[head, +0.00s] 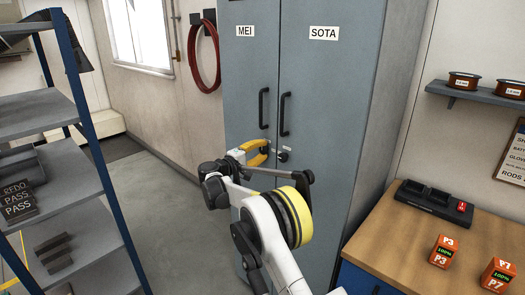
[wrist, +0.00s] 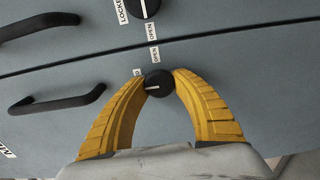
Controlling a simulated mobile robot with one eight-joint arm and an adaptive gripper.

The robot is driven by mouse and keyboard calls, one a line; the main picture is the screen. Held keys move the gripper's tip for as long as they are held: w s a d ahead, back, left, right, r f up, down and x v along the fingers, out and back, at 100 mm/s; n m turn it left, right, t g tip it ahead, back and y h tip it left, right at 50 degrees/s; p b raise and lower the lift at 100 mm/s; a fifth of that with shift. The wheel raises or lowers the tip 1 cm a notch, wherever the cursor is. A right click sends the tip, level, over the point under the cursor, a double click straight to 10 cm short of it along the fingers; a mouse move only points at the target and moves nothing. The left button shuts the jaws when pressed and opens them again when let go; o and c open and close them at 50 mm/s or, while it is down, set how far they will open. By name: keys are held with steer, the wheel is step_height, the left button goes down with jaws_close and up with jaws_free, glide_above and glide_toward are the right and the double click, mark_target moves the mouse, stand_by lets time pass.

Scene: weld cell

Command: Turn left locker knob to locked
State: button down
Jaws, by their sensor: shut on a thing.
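The left locker door (head: 250,85), labelled MEI, is closed. Its black round knob (wrist: 158,84) sits between my gripper's two yellow fingertips in the wrist view (wrist: 159,81), and the jaws are shut on it. The knob's white mark lies about level and points left in that view, toward a label ending in ED (wrist: 138,72) that a finger partly covers. The knob's OPEN label (wrist: 154,55) is above it.
The right locker door (head: 325,90), labelled SOTA, is closed, with its knob (head: 283,157) close beside my gripper. Vertical door handles (head: 264,108) stand out above. A shelf rack (head: 85,130) is at left, a wooden bench (head: 405,240) at right. Floor between rack and locker is clear.

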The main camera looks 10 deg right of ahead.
steer(key=c, duration=1)
jaws_free()
steer(key=shift+a, duration=0.1)
steer(key=v, duration=1.2)
